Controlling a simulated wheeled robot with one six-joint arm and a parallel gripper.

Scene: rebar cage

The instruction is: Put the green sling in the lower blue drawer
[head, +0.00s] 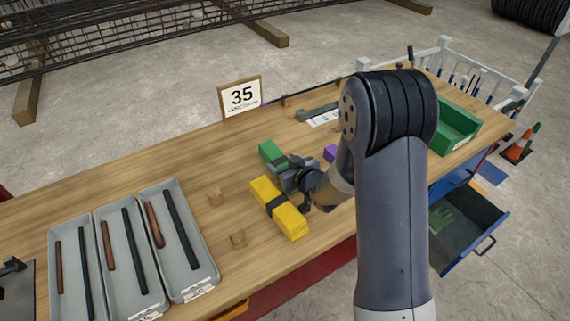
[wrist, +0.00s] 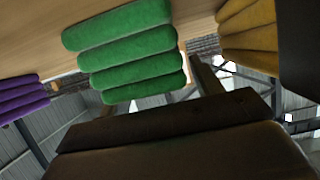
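The green sling (head: 268,150) is a folded bundle with a dark band, lying on the wooden bench. In the wrist view the green sling (wrist: 125,45) shows its rounded folds close ahead. My gripper (head: 287,174) is low over the bench, right beside the green sling, between it and the yellow sling (head: 265,193). The arm hides part of the gripper, and I cannot tell whether its fingers are apart or touch the sling. The lower blue drawer (head: 488,228) is pulled out at the right end of the bench, with something green inside.
A purple sling (head: 330,152) lies just right of my gripper. Small wooden blocks (head: 215,197) and grey trays (head: 75,235) of bars are to the left. A green bin (head: 460,125) stands at the right end. A 35 sign (head: 240,97) stands behind.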

